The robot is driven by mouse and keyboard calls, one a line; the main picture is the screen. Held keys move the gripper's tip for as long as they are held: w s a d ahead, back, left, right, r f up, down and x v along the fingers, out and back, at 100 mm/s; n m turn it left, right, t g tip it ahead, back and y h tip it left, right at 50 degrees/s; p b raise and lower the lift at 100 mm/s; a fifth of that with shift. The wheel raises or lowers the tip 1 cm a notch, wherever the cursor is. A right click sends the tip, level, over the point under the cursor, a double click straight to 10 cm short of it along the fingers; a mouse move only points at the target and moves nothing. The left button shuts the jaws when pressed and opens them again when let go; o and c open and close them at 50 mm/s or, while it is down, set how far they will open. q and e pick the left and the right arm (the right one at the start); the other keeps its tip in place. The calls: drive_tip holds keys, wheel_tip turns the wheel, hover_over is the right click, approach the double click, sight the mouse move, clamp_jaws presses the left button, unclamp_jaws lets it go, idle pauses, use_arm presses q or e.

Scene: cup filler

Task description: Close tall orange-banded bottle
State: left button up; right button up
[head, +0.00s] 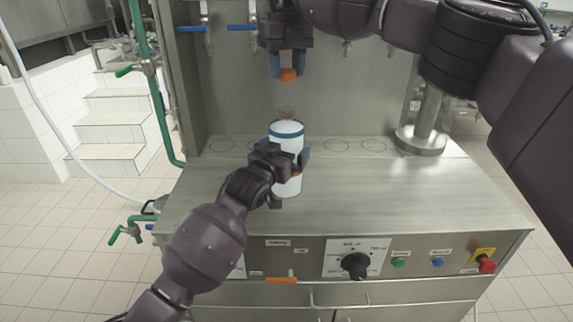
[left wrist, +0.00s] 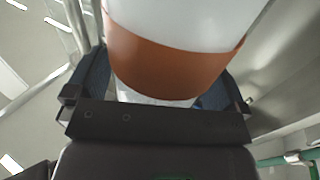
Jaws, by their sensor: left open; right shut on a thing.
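The tall white bottle (head: 288,133) stands upright on the steel worktop (head: 420,195). It has a blue band near its top and an orange band lower down, mostly hidden by my left gripper (head: 288,163) in the head view. The orange band (left wrist: 170,65) is large in the left wrist view. My left gripper is open, with one finger on each side of the bottle; I cannot tell whether they touch it. My right gripper (head: 288,65) is shut on an orange cap (head: 288,75), held above the bottle, with a clear gap between them.
Blue-handled taps (head: 242,27) hang at the back. A round steel post (head: 420,140) stands at the worktop's right. A black knob (head: 355,265) and buttons line the front panel. Marked circles on the worktop are empty beside the bottle.

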sight(286, 109)
use_arm(q)
drive_tip(key=shift+w+d, duration=0.15)
drive_tip(key=shift+w, duration=0.15)
drive_tip(key=c, duration=1)
use_arm(e)
drive_tip(key=shift+f, duration=2.5)
drive_tip(key=shift+f, duration=0.9)
drive_tip(key=shift+f, duration=0.55)
